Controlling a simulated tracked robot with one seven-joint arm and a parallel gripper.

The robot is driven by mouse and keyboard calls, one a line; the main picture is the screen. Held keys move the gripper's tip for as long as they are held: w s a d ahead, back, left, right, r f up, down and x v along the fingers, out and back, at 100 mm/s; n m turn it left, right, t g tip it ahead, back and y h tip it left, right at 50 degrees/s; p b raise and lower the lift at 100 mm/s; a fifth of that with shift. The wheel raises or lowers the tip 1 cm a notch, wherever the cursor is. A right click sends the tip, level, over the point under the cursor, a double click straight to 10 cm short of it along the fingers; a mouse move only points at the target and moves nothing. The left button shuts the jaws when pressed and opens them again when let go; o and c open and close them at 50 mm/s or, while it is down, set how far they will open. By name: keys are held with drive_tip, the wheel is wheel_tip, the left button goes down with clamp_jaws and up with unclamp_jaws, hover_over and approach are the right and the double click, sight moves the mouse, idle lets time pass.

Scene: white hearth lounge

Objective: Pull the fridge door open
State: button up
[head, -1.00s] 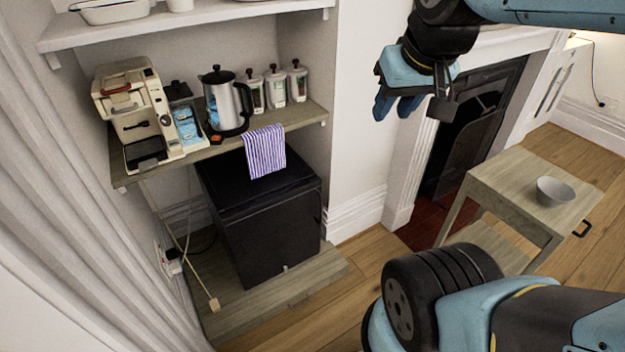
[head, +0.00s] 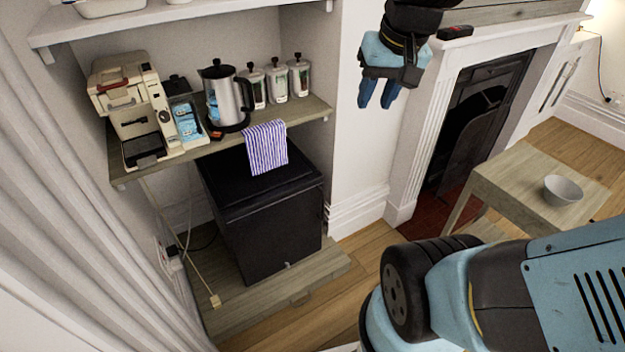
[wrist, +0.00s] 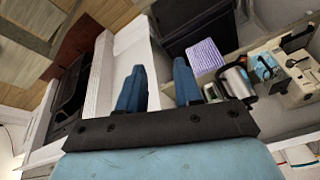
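The fridge (head: 270,232) is a small black box on a low wooden platform under the shelf, and its door looks shut. A dark patch of it also shows at the top of the wrist view (wrist: 196,30). My gripper (head: 376,104) hangs in the air to the upper right of the fridge, in front of the white wall by the fireplace, well apart from the fridge. Its two blue fingers point down in the head view. In the wrist view the fingers (wrist: 160,78) stand apart with nothing between them.
A striped cloth (head: 266,147) hangs from the wooden shelf (head: 308,108) over the fridge top. The shelf holds a coffee machine (head: 128,108), a kettle (head: 228,98) and several jars. A wooden table (head: 505,184) with a bowl (head: 562,190) stands right. Floor before the fridge is partly clear.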

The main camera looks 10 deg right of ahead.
drive_tip(key=w+d+f+m+g+y, duration=0.2)
drive_tip(key=w+d+f+m+y, duration=0.15)
drive_tip(key=w+f, duration=0.75)
drive_tip(key=w+d+f+m+g+y, duration=0.25)
drive_tip(key=w+f+m+y, duration=0.2)
drive_tip(key=w+f, duration=0.65)
drive_tip(key=w+d+f+m+t+y, duration=0.15)
drive_tip(key=f+m+t, duration=0.3)
drive_tip(key=f, duration=0.85)
drive_tip(key=d+f+m+t+y, duration=0.25)
drive_tip(key=f+m, duration=0.35)
drive_tip(key=f, duration=0.6)
drive_tip(key=w+d+f+m+t+y, duration=0.15)
drive_tip(key=f+m+t, duration=0.4)
drive_tip(key=f, duration=0.75)
drive_tip(key=s+x, duration=0.1)
drive_tip(key=x, duration=1.2)
drive_tip(key=shift+a+f+g, duration=0.25)
drive_tip(key=shift+a+g, duration=0.15)
drive_tip(key=shift+c, duration=0.2)
clamp_jaws()
